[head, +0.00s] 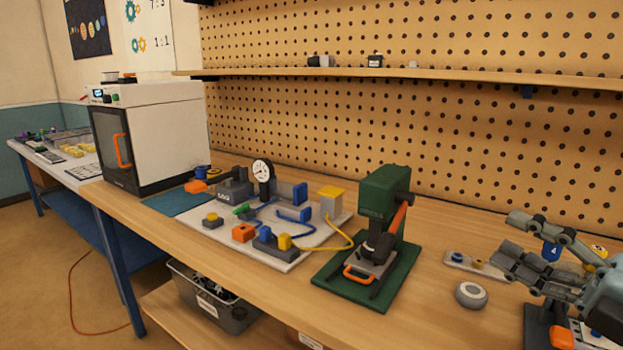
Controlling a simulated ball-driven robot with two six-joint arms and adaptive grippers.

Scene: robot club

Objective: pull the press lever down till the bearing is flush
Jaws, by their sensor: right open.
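The green press (378,192) stands on a green base plate (340,285) toward the right of the bench. An orange lever (397,219) slopes along the right side of its head. A grey plate with an orange front handle (358,275) sits under the dark ram (379,243). I cannot make out the bearing or how deep it sits. My right gripper (508,243) is open and empty, to the right of the press and apart from the lever, its fingers pointing left. My left gripper is not in view.
Left of the press is a white board (290,262) with a gauge and tubes. A white oven-like box (155,130) stands farther left.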

